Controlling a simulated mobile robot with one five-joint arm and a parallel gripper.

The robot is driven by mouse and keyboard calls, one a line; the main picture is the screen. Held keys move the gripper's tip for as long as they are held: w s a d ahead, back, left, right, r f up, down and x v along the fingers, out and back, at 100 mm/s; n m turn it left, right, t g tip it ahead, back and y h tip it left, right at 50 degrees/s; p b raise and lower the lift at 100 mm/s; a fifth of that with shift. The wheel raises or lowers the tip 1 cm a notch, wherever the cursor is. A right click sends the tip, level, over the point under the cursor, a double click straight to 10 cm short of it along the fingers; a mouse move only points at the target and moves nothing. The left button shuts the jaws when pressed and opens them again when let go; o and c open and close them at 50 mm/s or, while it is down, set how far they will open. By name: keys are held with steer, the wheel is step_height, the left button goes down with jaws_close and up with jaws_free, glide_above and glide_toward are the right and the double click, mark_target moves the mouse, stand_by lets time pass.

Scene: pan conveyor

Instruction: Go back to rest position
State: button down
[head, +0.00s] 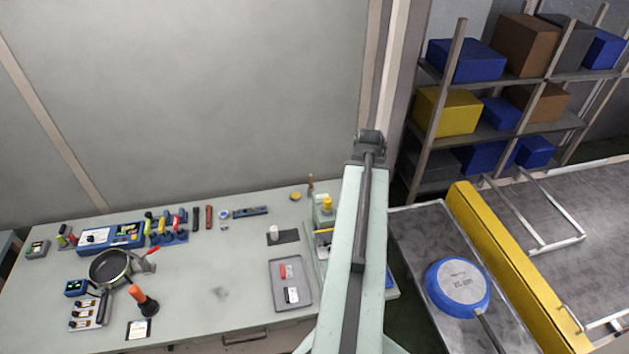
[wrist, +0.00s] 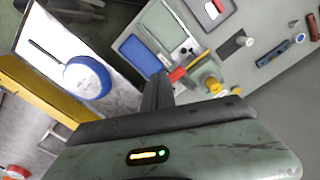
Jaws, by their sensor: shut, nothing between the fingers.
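My gripper (wrist: 157,92) shows in the wrist view as dark fingers closed together, with nothing held between them. Its tip appears over the edge of the workbench; its height cannot be told. In the head view my arm rises through the middle of the picture and the fingers cannot be made out. A blue pan (head: 457,287) lies bottom up on a grey metal surface (head: 415,222) at the right, apart from my gripper. The blue pan also shows in the wrist view (wrist: 88,77), with its dark handle pointing up and left.
The workbench (head: 200,290) holds a dark pan (head: 107,266), an orange-handled tool (head: 142,300), a grey tray (head: 290,305) and several small tools. A yellow barrier (head: 510,262) borders the conveyor (head: 590,215). Shelves with boxes (head: 465,60) stand behind. The bench's middle is mostly clear.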

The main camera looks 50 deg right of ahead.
steer(key=w+a+f+n+b, duration=0.3)
steer(key=w+a+f+b, duration=0.3)
steer(key=w+a, duration=0.4)
steer(key=w+a+f+n+b, duration=0.3)
steer(key=w+a+f+b, duration=0.4)
steer(key=w+a, duration=0.2)
steer(key=w+a+f+n+b, duration=0.2)
steer(key=a+f+b, duration=0.1)
steer(key=a, duration=0.6)
steer(key=w+a+f+n+b, duration=0.2)
steer(key=a+f+b, duration=0.2)
steer(key=a, duration=0.5)
steer(key=w+a+f+n+b, duration=0.2)
steer(key=a+f+n+b, duration=0.1)
steer(key=a, duration=0.6)
steer(key=shift+w+f, duration=0.2)
steer(key=shift+w, duration=0.15)
